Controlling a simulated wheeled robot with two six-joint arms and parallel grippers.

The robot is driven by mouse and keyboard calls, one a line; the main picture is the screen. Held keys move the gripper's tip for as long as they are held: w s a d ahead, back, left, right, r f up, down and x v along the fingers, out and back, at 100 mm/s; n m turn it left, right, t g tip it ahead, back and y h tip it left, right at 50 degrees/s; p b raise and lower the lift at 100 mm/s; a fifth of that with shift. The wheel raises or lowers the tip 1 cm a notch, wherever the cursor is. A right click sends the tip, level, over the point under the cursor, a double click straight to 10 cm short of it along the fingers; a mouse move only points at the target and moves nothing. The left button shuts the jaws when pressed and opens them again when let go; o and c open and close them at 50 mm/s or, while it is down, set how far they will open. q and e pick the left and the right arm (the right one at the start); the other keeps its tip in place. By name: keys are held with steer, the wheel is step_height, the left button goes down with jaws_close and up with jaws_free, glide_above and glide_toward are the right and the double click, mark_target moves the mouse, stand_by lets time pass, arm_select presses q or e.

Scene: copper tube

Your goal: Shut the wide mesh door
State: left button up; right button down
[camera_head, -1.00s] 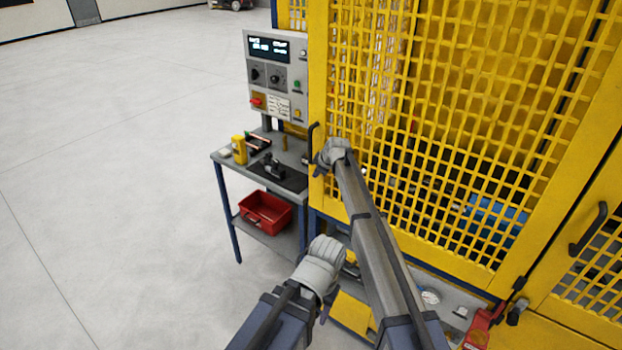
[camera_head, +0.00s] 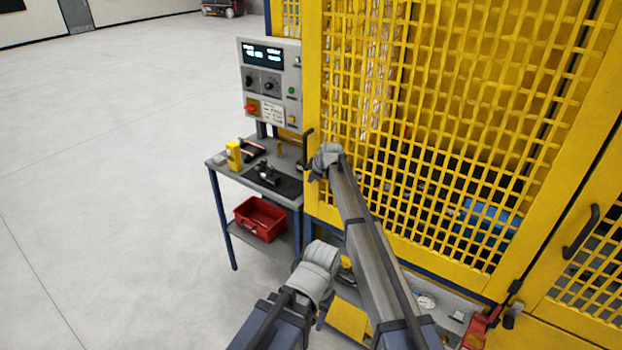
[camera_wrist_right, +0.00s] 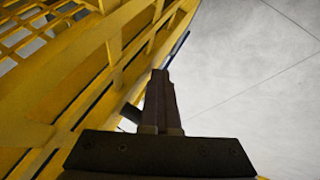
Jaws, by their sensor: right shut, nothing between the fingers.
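The wide mesh door (camera_head: 430,215) is a tall yellow panel filling the right half of the head view. Its black bar handle (camera_head: 307,150) stands upright near the left edge. My right gripper (camera_wrist_right: 160,72) is shut and empty; its fingers show clearly in the wrist view, beside the yellow frame and mesh (camera_wrist_right: 60,20). In the head view my right wrist is close to the handle, in front of the door's left edge, and the fingertips are mostly hidden. I cannot tell whether they touch the door, or whether a small gap is left at its edge. My left gripper is not visible.
A control panel (camera_head: 270,83) stands left of the door above a small table (camera_head: 222,163) with tools. A red bin (camera_head: 260,217) sits on its lower shelf. A second mesh door with a black handle (camera_head: 581,232) is at right. Open floor lies left.

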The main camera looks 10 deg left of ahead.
steer(key=s+r+p, duration=0.8)
steer(key=s, duration=0.1)
steer(key=shift+s+a, duration=0.25)
steer(key=shift+a, duration=0.1)
steer(key=shift+d, duration=0.1)
steer(key=s+d+f+m+g+h, duration=0.25)
steer(key=s+d+m, duration=0.55)
steer(key=s+d, duration=0.85)
steer(key=s+d+f+m+g+h, duration=0.25)
steer(key=s+d+m, duration=0.55)
steer(key=s+d, duration=0.85)
steer(key=s+a+f+n+b, duration=0.2)
steer(key=s+a+f+b, duration=0.2)
steer(key=a+f+b, duration=0.3)
steer(key=s+a+f+n+g+b, duration=0.1)
steer(key=s+a+f+n+b, duration=0.1)
steer(key=s+a+f+b, duration=0.2)
steer(key=a+f+b, duration=0.3)
steer(key=f+b, duration=0.3)
steer(key=shift+s+a+b, duration=0.35)
steer(key=shift+s+a, duration=0.05)
